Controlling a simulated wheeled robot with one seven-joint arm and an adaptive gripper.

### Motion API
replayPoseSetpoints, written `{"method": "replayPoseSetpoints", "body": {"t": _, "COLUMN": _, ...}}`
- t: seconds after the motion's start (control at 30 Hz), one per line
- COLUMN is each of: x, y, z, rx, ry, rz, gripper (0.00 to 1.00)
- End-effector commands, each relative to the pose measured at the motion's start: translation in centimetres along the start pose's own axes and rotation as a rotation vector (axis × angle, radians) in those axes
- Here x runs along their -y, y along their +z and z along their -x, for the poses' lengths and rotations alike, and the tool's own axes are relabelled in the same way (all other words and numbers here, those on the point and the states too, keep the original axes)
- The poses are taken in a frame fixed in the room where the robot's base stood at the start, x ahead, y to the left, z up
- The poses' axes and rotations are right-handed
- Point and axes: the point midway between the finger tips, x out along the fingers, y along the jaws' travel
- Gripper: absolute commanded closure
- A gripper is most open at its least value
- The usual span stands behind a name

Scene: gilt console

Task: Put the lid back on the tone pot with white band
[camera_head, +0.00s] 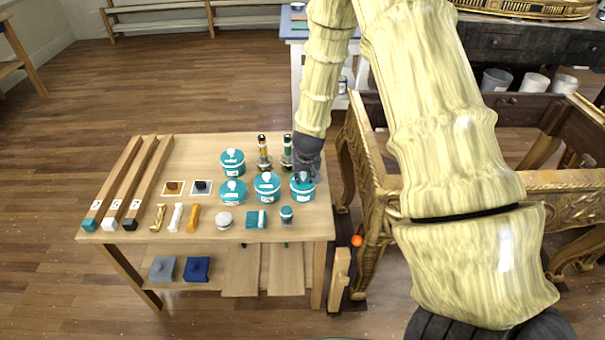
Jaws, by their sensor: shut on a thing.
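Several teal pots stand on the right half of the wooden table. One is at the back (233,168), one in front of it (232,195), one in the middle (267,190) and one at the right (303,192). My gripper (305,178) points down over the right pot and is shut on what looks like the knob of its lid. The fingers hide much of that pot's top, so I cannot tell whether the lid is seated. The other pots show pale knobs on top.
Two dark bottles (263,155) stand close behind the pots. A small jar (286,214), a teal cloth (256,220) and a round white item (224,220) lie in front. Long wooden bars (128,190) lie at left. A gilt console frame (375,180) stands right of the table.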

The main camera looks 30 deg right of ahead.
Motion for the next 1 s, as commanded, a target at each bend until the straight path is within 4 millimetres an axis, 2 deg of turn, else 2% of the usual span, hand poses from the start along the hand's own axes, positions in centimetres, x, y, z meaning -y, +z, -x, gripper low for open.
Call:
{"method": "replayPoseSetpoints", "body": {"t": 0.37, "x": 0.01, "y": -0.01, "z": 0.0, "rx": 0.0, "ry": 0.0, "rz": 0.001, "gripper": 1.0}}
{"method": "replayPoseSetpoints", "body": {"t": 0.4, "x": 0.0, "y": -0.01, "z": 0.0, "rx": 0.0, "ry": 0.0, "rz": 0.001, "gripper": 0.76}}
{"method": "replayPoseSetpoints", "body": {"t": 0.53, "x": 0.0, "y": -0.01, "z": 0.0, "rx": 0.0, "ry": 0.0, "rz": 0.001, "gripper": 0.52}}
{"method": "replayPoseSetpoints", "body": {"t": 0.77, "x": 0.0, "y": -0.01, "z": 0.0, "rx": 0.0, "ry": 0.0, "rz": 0.001, "gripper": 0.52}}
{"method": "replayPoseSetpoints", "body": {"t": 0.83, "x": 0.0, "y": 0.0, "z": 0.0, "rx": 0.0, "ry": 0.0, "rz": 0.001, "gripper": 0.4}}
{"method": "replayPoseSetpoints", "body": {"t": 0.9, "x": 0.01, "y": 0.0, "z": 0.0, "rx": 0.0, "ry": 0.0, "rz": 0.001, "gripper": 0.31}}
{"method": "replayPoseSetpoints", "body": {"t": 1.0, "x": 0.01, "y": 0.0, "z": 0.0, "rx": 0.0, "ry": 0.0, "rz": 0.001, "gripper": 0.31}}
